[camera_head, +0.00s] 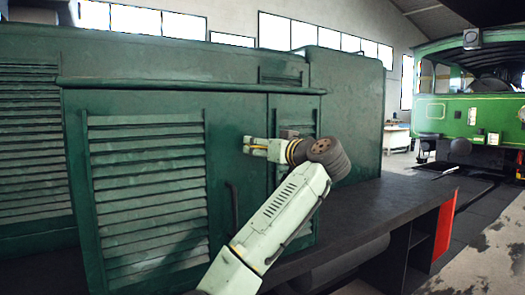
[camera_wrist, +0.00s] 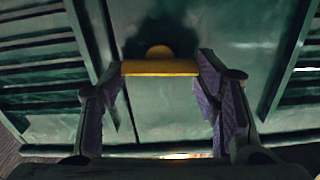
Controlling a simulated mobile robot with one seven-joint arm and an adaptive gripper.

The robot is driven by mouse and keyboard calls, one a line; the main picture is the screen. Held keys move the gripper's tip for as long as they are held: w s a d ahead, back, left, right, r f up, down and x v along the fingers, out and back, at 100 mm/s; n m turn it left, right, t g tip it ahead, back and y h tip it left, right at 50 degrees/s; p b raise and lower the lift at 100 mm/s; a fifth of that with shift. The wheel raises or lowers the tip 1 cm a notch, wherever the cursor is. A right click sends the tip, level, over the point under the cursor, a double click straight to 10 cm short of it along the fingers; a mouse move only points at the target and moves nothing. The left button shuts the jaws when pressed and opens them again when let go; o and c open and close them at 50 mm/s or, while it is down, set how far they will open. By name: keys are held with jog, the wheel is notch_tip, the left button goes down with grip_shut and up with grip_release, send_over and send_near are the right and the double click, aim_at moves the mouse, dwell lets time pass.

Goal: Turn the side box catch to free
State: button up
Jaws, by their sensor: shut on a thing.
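The catch (camera_wrist: 160,68) is a yellow, brass-like bar with a round boss behind it, on the green side box (camera_head: 230,120). In the wrist view the bar lies level across the picture between my gripper's purple finger pads. My gripper (camera_wrist: 161,76) is shut on the bar, with a pad at each end. In the head view my gripper (camera_head: 248,146) is up against the box front, near the seam between two doors. I cannot clearly make out the catch there; my gripper covers that area.
A wide louvred door (camera_head: 147,190) is left of my arm, with a dark vertical handle (camera_head: 233,207) low beside it. A dark running board (camera_head: 390,205) extends right of the box. A green tram (camera_head: 470,115) stands at the far right.

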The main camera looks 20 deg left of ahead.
jog(key=shift+w+d+f+m+b, duration=0.15)
jog(key=shift+f+m+b, duration=0.15)
jog(key=shift+m+b, duration=0.75)
jog(key=m+p, duration=0.2)
jog(key=m, duration=1.2)
jog(key=shift+r+m, duration=0.1)
jog(key=shift+m, duration=0.25)
jog(key=shift+p, duration=0.3)
jog(key=o, duration=1.1)
jog(key=shift+o, duration=0.2)
